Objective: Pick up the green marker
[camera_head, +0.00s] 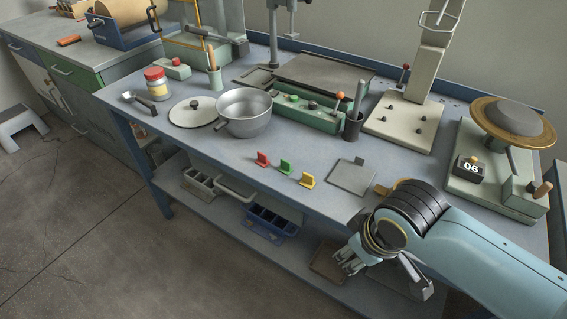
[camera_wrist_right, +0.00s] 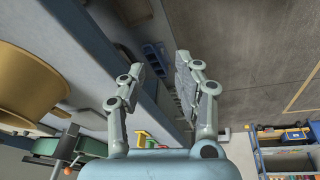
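The green marker (camera_head: 286,167) is a small upright piece on a flat foot, standing near the front edge of the bench. It is between a similar red marker (camera_head: 262,159) and a yellow marker (camera_head: 307,180). My right gripper (camera_head: 385,276) is off the bench's front edge, to the right of the markers and well apart from them. In the right wrist view the right gripper (camera_wrist_right: 160,68) has its two fingers spread with nothing between the tips. Small coloured shapes show low between the finger bases there. My left gripper is not in view.
A grey plate (camera_head: 352,177) with an upright tab lies right of the markers. A metal pot (camera_head: 244,113) and its lid stand behind left. A long green block (camera_head: 310,115) and a dark cup (camera_head: 353,127) stand behind. The bench in front of the markers is clear.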

